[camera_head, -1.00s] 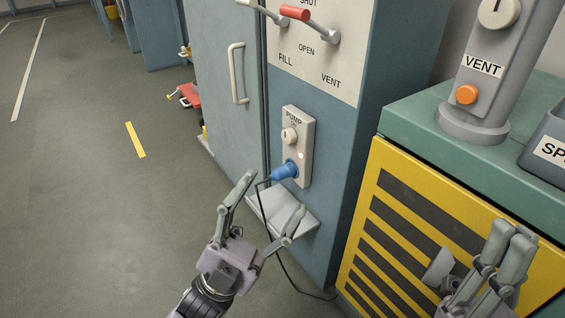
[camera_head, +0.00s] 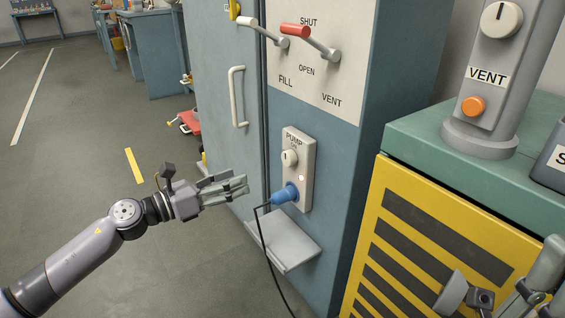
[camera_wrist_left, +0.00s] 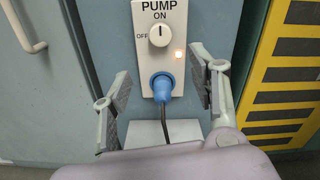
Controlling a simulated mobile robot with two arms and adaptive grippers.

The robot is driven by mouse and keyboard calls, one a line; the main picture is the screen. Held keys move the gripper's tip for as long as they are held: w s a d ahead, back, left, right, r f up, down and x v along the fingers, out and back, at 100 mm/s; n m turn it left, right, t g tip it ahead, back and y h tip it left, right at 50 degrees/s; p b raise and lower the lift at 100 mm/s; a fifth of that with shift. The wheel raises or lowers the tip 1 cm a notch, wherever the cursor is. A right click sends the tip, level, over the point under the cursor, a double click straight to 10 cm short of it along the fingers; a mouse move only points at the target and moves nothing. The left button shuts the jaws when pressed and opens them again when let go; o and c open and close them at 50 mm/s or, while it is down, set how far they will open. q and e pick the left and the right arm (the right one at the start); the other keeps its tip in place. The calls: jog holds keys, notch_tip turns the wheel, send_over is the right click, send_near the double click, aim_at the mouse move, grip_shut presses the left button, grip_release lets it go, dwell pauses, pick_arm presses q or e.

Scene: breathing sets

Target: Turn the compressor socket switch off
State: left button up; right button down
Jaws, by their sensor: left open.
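The socket box marked PUMP (camera_head: 298,168) is on the blue cabinet's front. Its round white switch knob (camera_head: 289,157) also shows in the left wrist view (camera_wrist_left: 160,35), with its mark upright toward ON; OFF is printed to its left. My right gripper (camera_head: 535,285) is partly cut off at lower right.
A small grey shelf (camera_head: 290,246) juts out below the socket. FILL and VENT levers (camera_head: 310,41) are above. A yellow slatted unit (camera_head: 430,235) with a green top stands at right, carrying a VENT post (camera_head: 490,75).

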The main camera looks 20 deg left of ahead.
aim_at(286, 160)
pick_arm(q)
jog(key=x, duration=1.3)
jog(key=shift+w+d, duration=0.5)
jog(key=c, duration=1.2)
jog(key=shift+o, duration=0.2)
